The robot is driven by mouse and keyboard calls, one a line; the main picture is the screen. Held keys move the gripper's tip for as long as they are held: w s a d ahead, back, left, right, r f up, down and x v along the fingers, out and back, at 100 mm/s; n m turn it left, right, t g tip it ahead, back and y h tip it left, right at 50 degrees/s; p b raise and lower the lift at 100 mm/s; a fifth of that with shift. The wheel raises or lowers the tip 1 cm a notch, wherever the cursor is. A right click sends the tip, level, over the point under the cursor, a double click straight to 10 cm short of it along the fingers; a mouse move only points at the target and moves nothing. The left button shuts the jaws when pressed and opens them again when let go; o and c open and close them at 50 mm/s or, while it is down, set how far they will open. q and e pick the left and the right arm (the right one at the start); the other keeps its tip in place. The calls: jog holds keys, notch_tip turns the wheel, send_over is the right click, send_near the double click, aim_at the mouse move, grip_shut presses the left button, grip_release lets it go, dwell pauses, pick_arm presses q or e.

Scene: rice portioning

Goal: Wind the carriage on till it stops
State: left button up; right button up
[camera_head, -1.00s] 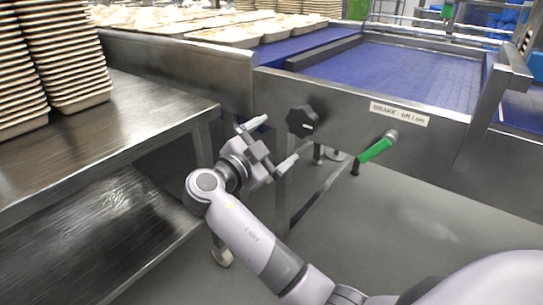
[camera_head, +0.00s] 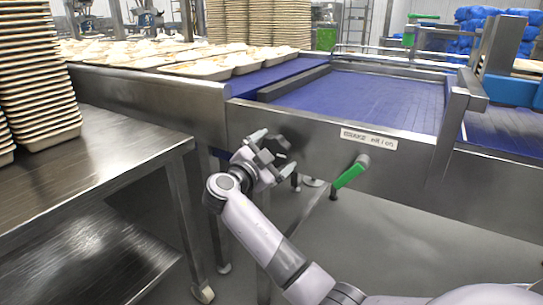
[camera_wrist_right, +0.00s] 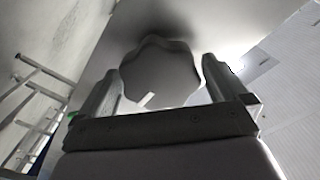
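A dark lobed knob (camera_head: 281,144) sits on the steel side panel of the conveyor, partly hidden by my right gripper. In the right wrist view the knob (camera_wrist_right: 160,72) shows a short pale mark near its lower edge. My right gripper (camera_head: 276,152) is at the knob with its fingers apart. In the wrist view the fingers (camera_wrist_right: 165,88) stand on either side of the knob; I cannot tell whether they touch it. I cannot tell which part is the carriage. My left gripper is not in view.
A green-handled lever (camera_head: 351,171) sticks out right of the knob, under a brake off/on label (camera_head: 368,138). Blue belt (camera_head: 370,100) lies behind the panel, with filled trays (camera_head: 200,68) at left. A steel table (camera_head: 100,155) with stacked trays (camera_head: 38,75) stands left.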

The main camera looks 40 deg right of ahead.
jog(key=c, duration=0.7)
jog(key=shift+r+n+p, duration=0.15)
jog(key=shift+n+p, duration=0.4)
jog(key=shift+n, duration=1.05)
jog(key=shift+p, duration=0.35)
